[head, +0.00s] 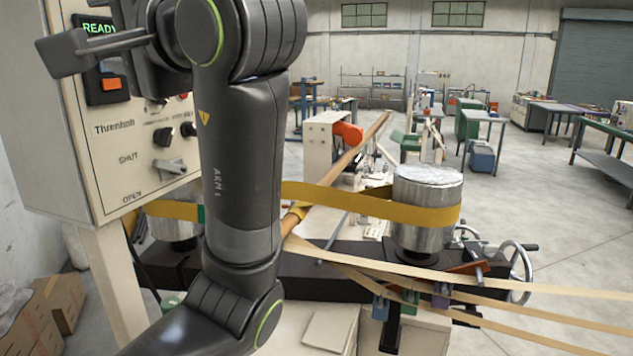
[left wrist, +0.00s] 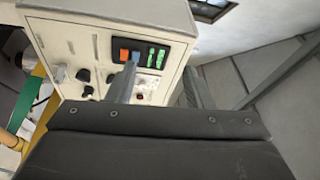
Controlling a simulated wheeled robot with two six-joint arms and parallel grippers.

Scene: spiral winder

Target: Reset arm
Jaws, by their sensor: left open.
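My left arm rises through the left half of the head view. Its gripper (head: 66,54) is at the upper left, in front of the cream control box (head: 60,140). In the left wrist view the left gripper (left wrist: 160,72) is open, its two fingers apart with nothing between them. The box (left wrist: 75,25) stands beyond the fingers. Its display (head: 100,28) reads READY in green above an orange button (head: 111,84). A lever switch (head: 170,166) sits between the SHUT and OPEN labels. My gripper covers part of the panel; I cannot tell whether it touches. My right gripper is not in view.
Yellow belt (head: 370,205) runs around metal drums (head: 428,205) on a dark beam. Tan strips (head: 500,285) stretch to the lower right. A handwheel (head: 521,270) stands at the beam's right end. Cardboard boxes (head: 62,300) lie lower left. Open floor and benches lie behind.

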